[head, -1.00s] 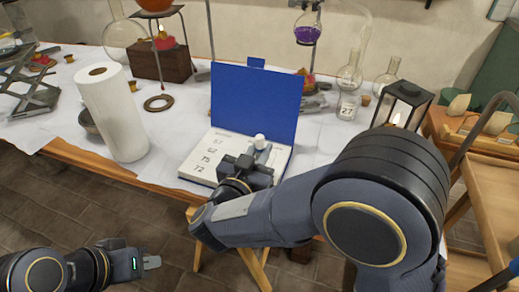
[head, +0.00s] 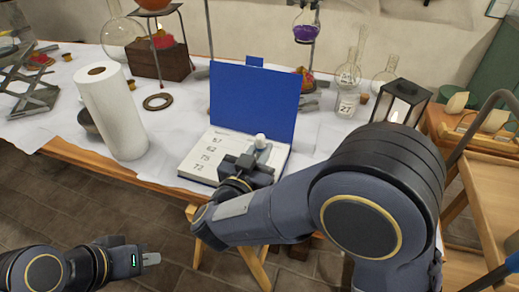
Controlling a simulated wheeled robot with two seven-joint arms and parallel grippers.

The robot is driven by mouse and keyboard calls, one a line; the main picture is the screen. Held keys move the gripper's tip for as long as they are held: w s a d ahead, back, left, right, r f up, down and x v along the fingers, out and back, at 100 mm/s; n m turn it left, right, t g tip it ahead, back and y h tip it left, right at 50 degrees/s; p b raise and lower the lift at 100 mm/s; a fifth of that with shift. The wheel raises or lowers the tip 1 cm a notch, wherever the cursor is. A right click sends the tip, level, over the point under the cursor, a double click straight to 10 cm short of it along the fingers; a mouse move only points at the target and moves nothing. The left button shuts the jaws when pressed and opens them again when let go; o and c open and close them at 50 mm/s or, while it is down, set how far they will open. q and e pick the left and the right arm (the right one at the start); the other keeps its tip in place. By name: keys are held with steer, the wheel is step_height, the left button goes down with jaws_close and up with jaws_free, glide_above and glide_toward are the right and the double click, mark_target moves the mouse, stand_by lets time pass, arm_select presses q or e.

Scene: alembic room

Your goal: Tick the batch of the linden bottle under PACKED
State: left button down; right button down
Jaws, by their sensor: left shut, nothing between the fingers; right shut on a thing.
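An open book (head: 205,163) with a raised blue cover lies at the table's front edge. My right gripper (head: 257,153) is over the right part of the page, shut on a pale, white-ended thing (head: 260,140), perhaps a pen. The gripper hides that part of the page, so I cannot read PACKED or see any tick. A clear flask (head: 347,105) carries a label that seems to read 27; I cannot tell whether it is the linden bottle. My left gripper (head: 152,259) is shut and empty, low over the floor.
A paper towel roll (head: 112,115) stands left of the book. A black lantern (head: 400,103) stands at the right, near my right arm. A wooden cart (head: 480,180) is at the far right.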

steer(key=shift+w+d+p, duration=0.4)
steer(key=shift+d+p, duration=0.15)
steer(key=shift+d, duration=0.05)
stand_by(1.3)
steer(key=shift+r, duration=0.1)
step_height(320, 180, up, 6)
steer(key=p, duration=0.5)
stand_by(0.5)
steer(key=w+d+n+y+p, duration=0.1)
steer(key=w+d+p, duration=0.2)
steer(key=d+p, duration=0.8)
steer(key=d, duration=0.7)
steer(key=shift+d+r+t+y, duration=0.25)
steer(key=shift+r+t+y, duration=0.05)
steer(key=shift+r+y, duration=0.1)
